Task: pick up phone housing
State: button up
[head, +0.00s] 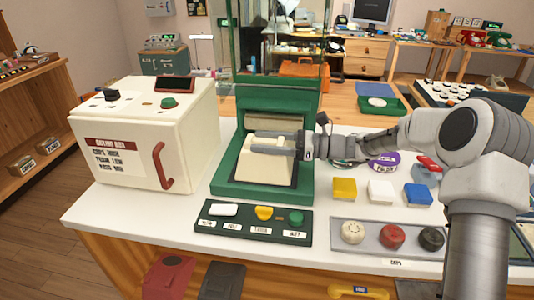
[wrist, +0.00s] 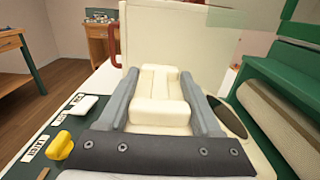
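The cream phone housing (head: 266,158) sits on the dark bed of a green press (head: 222,178) in the head view. My gripper (head: 284,146) reaches in from the right, level, at the top of the housing. In the wrist view the housing (wrist: 160,97) lies between the two grey fingers of my gripper (wrist: 163,92), which are spread apart along its sides. Whether the fingers press on it or only stand beside it, I cannot tell. The housing appears to rest on the press bed. Its far underside is hidden.
A cream box with a red handle (head: 163,166) stands left of the press. A green button panel (head: 253,223) lies in front. Yellow (head: 344,188), white and blue blocks and a grey tray (head: 345,249) of round parts are to the right. Green posts rise behind the press.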

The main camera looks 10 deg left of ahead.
grip_shut()
jog(key=shift+r, duration=0.15)
